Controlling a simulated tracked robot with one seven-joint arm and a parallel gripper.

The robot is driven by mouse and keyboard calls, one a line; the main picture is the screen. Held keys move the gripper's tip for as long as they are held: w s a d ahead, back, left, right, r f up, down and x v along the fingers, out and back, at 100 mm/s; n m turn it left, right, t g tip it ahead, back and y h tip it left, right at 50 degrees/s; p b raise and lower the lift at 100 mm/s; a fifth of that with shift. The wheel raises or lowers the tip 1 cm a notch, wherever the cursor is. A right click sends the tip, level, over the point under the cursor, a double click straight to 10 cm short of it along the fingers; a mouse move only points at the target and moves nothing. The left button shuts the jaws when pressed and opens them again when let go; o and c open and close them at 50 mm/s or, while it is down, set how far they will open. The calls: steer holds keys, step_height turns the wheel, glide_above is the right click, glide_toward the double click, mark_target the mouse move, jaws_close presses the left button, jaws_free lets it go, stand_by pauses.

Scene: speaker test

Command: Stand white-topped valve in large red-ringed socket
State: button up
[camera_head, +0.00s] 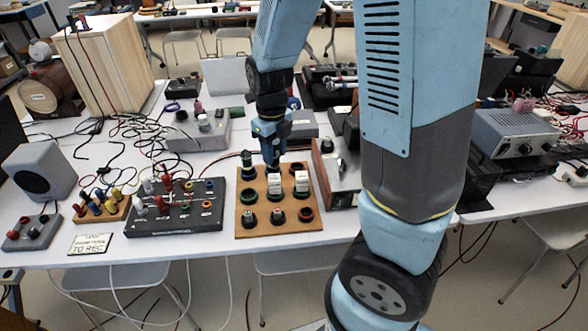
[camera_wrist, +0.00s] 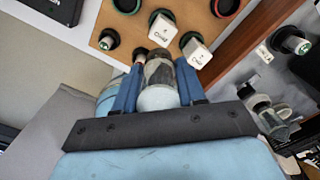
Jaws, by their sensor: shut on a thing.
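My gripper (camera_head: 272,156) is above the far part of the wooden socket board (camera_head: 240,230). In the wrist view, its blue fingers (camera_wrist: 160,82) are shut on a valve (camera_wrist: 159,98) with a pale rounded end and a dark grey band. In the head view the held valve is mostly hidden. A red ring (camera_wrist: 214,9) also shows at the top of the wrist view. A green-ringed socket (camera_head: 249,195) is at the board's left.
Two white boxes (camera_head: 275,184) (camera_head: 302,181) stand upright on the board. Another dark valve (camera_head: 247,160) stands at its far left. A black panel (camera_head: 180,222) with knobs lies left of the board. A wood-sided instrument (camera_head: 340,170) is close on the right.

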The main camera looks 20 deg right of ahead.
steer(key=w+d+f, duration=0.9)
steer(key=shift+w+d+f, duration=0.25)
steer(key=shift+w, duration=0.05)
steer(key=shift+w+d+f, duration=0.1)
steer(key=shift+d+f, duration=0.05)
steer(key=shift+f, duration=1.6)
steer(key=o, duration=1.1)
steer(key=shift+o, duration=0.2)
